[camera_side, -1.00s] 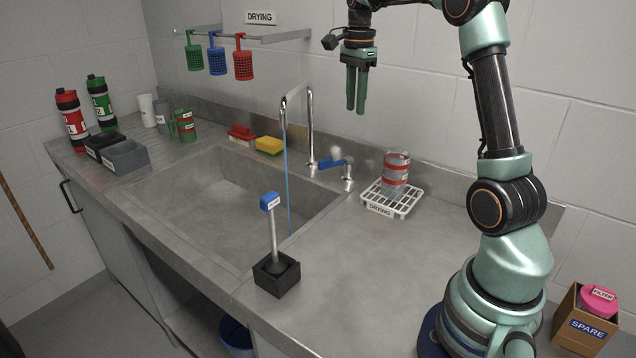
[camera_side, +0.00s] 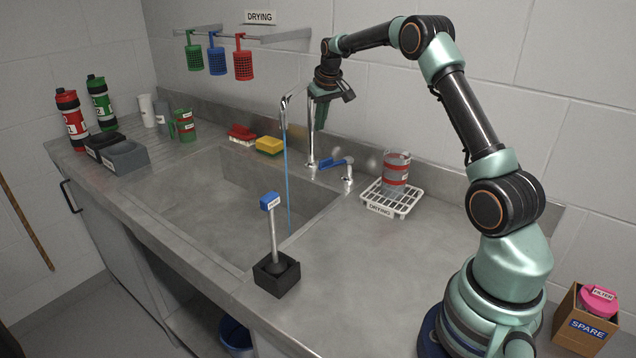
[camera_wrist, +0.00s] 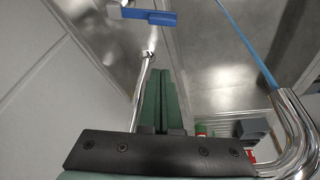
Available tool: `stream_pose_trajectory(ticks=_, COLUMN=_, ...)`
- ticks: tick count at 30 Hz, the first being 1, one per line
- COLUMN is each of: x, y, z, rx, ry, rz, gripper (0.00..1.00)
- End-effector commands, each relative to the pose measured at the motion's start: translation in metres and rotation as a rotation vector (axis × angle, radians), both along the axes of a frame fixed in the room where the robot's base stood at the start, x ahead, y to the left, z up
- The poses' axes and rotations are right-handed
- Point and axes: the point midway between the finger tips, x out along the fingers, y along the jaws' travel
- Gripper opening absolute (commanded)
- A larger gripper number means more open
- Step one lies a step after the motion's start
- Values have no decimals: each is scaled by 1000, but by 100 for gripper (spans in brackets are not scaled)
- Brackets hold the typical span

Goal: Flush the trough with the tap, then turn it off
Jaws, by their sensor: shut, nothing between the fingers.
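The chrome tap (camera_side: 309,125) stands at the back of the trough, and a thin blue stream of water (camera_side: 286,170) runs down from its spout. The trough (camera_side: 215,190) is a grey sunken basin. The blue tap lever (camera_side: 334,163) sits at the right of the tap base; it also shows at the top of the wrist view (camera_wrist: 150,17). My gripper (camera_side: 320,125) is shut and empty. It points down beside the tap's upright pipe, above the lever and apart from it. In the wrist view its green fingers (camera_wrist: 163,85) are together.
A white drying rack (camera_side: 391,200) with a red-banded jar (camera_side: 396,170) is right of the lever. A red brush (camera_side: 241,133) and yellow sponge (camera_side: 269,145) lie behind the trough.

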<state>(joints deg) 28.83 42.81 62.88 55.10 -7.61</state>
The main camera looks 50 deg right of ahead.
Motion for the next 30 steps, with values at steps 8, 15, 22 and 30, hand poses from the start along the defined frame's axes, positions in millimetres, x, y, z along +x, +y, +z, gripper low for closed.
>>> stream_pose_trajectory(ticks=8, x=11, y=-4, z=-38, rx=3, ry=4, rz=2, gripper=0)
stream_pose_trajectory(ticks=15, x=24, y=-9, z=-75, rx=3, ry=2, rz=1, gripper=0)
stream_pose_trajectory(ticks=22, x=26, y=-10, z=-92, rx=2, ry=-1, rz=1, gripper=0)
stream_pose_trajectory(ticks=30, x=9, y=-3, z=-92, rx=1, ry=1, rz=0, gripper=0)
